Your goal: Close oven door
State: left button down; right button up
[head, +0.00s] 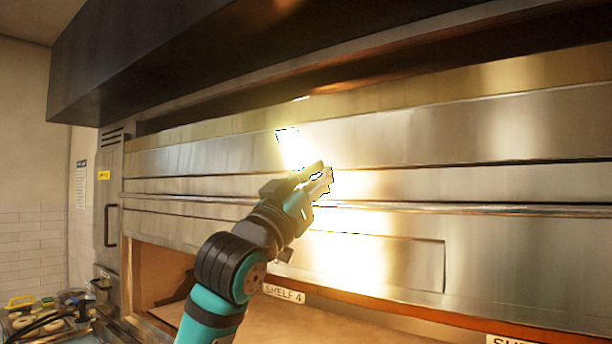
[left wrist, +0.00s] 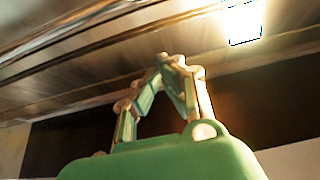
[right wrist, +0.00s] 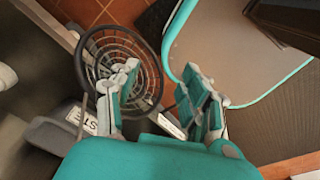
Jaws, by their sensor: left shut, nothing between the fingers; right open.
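The oven (head: 480,130) is a wide steel front that fills most of the head view. A long flat steel panel (head: 400,262), which looks like the oven door, lies above a low opening (head: 165,275) with a warm brown inside. I cannot tell the door's exact angle. My left gripper (head: 325,174) is shut and empty, in front of the steel face above that panel; whether it touches is unclear. In the left wrist view its fingertips (left wrist: 172,62) meet below the shiny steel. My right gripper (right wrist: 165,85) is open, pointing down over the floor area, away from the oven.
A dark hood (head: 180,60) overhangs the oven. A "SHELF 4" label (head: 284,294) sits by the opening. A cluttered tray (head: 45,318) stands at lower left. A round wire basket (right wrist: 125,50) shows beyond the right fingers, above a tiled floor (right wrist: 85,12).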

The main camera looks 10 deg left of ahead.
pick_arm(q)
jog(key=w+f+p, duration=0.1)
jog(key=w+d+f+p, duration=0.1)
jog(key=w+p, duration=0.1)
jog(key=shift+w+d, duration=0.2)
jog(key=shift+w, duration=0.1)
pick_arm(e)
notch_tip(320, 180, up, 4)
jog(key=shift+w+a, duration=0.1)
jog(key=shift+w, duration=0.05)
jog(key=shift+w, duration=0.1)
